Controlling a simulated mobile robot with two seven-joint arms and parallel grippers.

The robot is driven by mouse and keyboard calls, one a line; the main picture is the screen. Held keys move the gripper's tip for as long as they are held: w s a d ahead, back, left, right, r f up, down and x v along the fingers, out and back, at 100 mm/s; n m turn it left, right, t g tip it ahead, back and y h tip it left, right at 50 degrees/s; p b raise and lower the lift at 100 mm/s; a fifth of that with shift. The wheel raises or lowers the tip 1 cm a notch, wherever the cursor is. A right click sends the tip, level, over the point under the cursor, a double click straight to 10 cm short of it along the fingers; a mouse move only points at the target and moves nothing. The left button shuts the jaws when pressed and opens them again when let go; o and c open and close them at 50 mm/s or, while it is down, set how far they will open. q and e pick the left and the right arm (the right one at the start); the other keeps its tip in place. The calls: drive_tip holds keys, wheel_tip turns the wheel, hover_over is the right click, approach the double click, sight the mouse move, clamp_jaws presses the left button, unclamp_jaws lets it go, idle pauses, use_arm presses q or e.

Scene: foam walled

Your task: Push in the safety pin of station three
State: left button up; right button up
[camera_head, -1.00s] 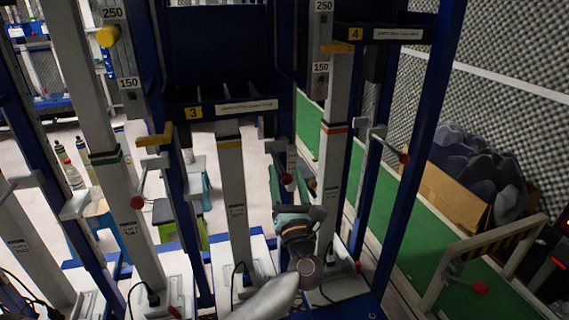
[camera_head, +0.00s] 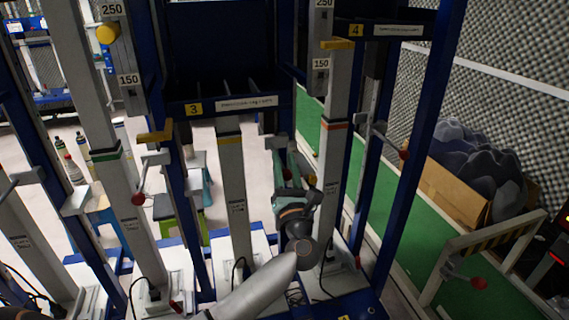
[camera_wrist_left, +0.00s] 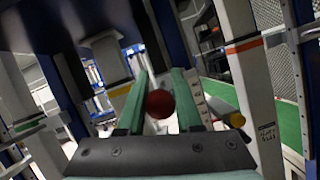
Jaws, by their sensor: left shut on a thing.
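Station three carries a yellow "3" label (camera_head: 193,109) on its dark blue shelf in the head view. My left gripper (camera_head: 284,152) reaches up to the right of station three's pale post (camera_head: 232,180), and its fingertips are hard to make out there. In the left wrist view, a round red knob (camera_wrist_left: 159,104) sits between the two green fingers of my left gripper (camera_wrist_left: 160,84), which is shut on it. The pin's shaft behind the knob is hidden. My right gripper is in neither view.
Station four's post (camera_head: 333,150) stands just right of my arm. Other levers with red knobs (camera_head: 138,199) are at left. A cardboard box (camera_head: 455,190) with dark lumps lies on the right.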

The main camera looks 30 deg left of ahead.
sight(274, 149)
use_arm(q)
clamp_jaws()
idle(0.8)
drive_tip(key=w+a+b, duration=0.2)
drive_tip(key=a, duration=0.1)
drive_tip(key=w+a+b, duration=0.1)
drive_tip(key=shift+w+a+f, duration=0.15)
drive_tip(key=shift+w+f, duration=0.1)
drive_tip(key=shift+w, duration=0.05)
drive_tip(key=shift+w+a+r+b, duration=0.15)
drive_tip(key=shift+w+a+b, duration=0.55)
drive_tip(key=shift+w+a, duration=0.35)
drive_tip(key=shift+a, duration=0.15)
drive_tip(key=shift+r, duration=0.25)
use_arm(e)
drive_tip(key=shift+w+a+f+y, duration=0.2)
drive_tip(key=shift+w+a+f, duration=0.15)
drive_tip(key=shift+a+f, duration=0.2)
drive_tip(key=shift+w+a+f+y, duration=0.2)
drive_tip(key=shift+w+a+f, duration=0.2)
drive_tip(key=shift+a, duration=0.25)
